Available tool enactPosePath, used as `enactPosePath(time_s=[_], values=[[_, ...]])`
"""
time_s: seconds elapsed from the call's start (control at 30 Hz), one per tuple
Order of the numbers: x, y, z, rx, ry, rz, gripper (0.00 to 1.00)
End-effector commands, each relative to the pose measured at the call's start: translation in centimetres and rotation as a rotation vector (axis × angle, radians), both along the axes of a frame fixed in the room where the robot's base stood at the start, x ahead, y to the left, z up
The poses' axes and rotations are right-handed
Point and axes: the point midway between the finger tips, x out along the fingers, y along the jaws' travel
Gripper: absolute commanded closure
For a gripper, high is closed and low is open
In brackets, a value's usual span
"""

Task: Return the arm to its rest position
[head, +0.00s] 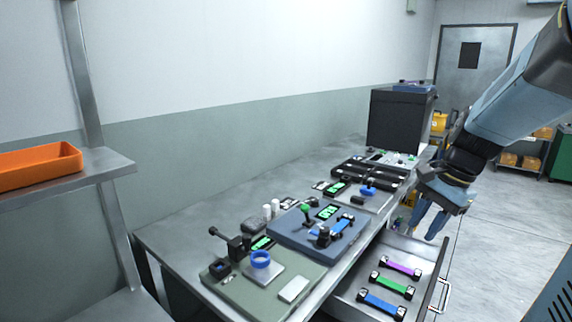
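My arm (515,100) reaches in from the upper right of the head view, blue-grey with dark joints. My gripper (428,224) hangs at its end, pointing down, to the right of the workbench and above the far end of the open drawer (345,293). Its blue fingers look spread apart, with nothing seen between them. In the drawer lie a purple webbing piece (401,267), a green one (392,284) and a blue one (382,305), each with black ends. The gripper is apart from them.
The workbench (190,232) carries a green-grey station (236,295), a blue-grey station (290,236) and a dark box (396,122) at the far end. An orange tray (40,170) sits on a left shelf. Floor (505,225) to the right is clear. A door (490,55) stands behind.

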Motion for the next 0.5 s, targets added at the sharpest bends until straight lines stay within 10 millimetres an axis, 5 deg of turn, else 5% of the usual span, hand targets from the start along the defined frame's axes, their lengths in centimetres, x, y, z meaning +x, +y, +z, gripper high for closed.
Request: enactPosePath(time_s=[0.5], values=[[-6.7,4.8,5.1,-0.366,-0.366,0.664,0.66]])
